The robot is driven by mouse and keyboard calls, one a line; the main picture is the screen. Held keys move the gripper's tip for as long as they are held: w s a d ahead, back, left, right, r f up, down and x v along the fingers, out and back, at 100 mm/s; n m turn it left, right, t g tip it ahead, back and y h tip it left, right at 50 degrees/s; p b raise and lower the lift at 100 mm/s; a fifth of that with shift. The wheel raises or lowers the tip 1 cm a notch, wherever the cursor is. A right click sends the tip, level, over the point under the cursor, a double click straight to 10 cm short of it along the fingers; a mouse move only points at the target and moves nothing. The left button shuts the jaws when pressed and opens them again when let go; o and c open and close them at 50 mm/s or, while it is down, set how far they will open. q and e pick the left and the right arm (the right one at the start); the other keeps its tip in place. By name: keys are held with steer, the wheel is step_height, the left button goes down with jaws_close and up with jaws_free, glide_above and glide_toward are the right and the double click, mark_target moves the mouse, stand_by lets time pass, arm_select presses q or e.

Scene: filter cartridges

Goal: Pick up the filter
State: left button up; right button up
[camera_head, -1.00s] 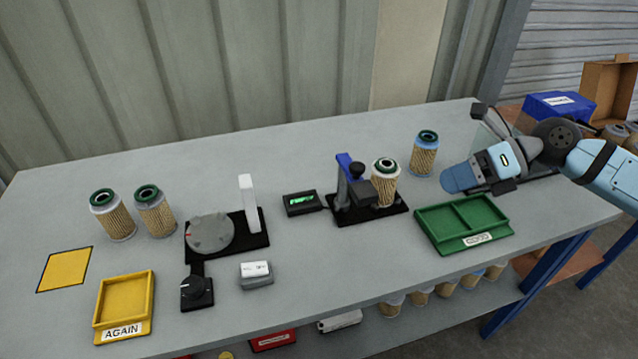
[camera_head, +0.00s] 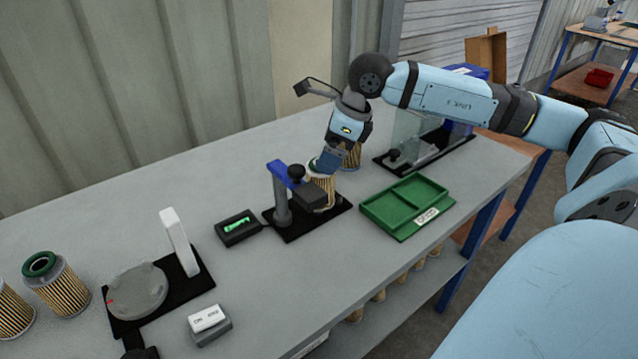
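A filter with pleated tan sides (camera_head: 327,183) stands in the black test stand (camera_head: 290,233) with the blue top; its upper end is largely hidden by my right gripper. My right gripper (camera_head: 325,166) points down right over this filter, at or just above its top. Whether its fingers are apart or closed on the filter does not show. Another filter (camera_head: 353,156) stands just behind, partly hidden by the gripper. Two more filters stand at the far left, one with a green top ring (camera_head: 58,285). My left gripper is out of view.
A green two-compartment tray (camera_head: 407,206) lies right of the stand. A small display box (camera_head: 237,228), a turntable fixture with a white post (camera_head: 180,241) and a grey-white block (camera_head: 209,325) lie to the left. A black-based device (camera_head: 425,150) stands behind the tray.

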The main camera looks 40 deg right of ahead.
mark_target(321, 182)
steer(key=x, duration=0.6)
steer(key=shift+w+d+f+b, duration=0.15)
steer(key=shift+d+f+b, duration=0.1)
steer(key=shift+b, duration=0.15)
steer(key=c, duration=1.1)
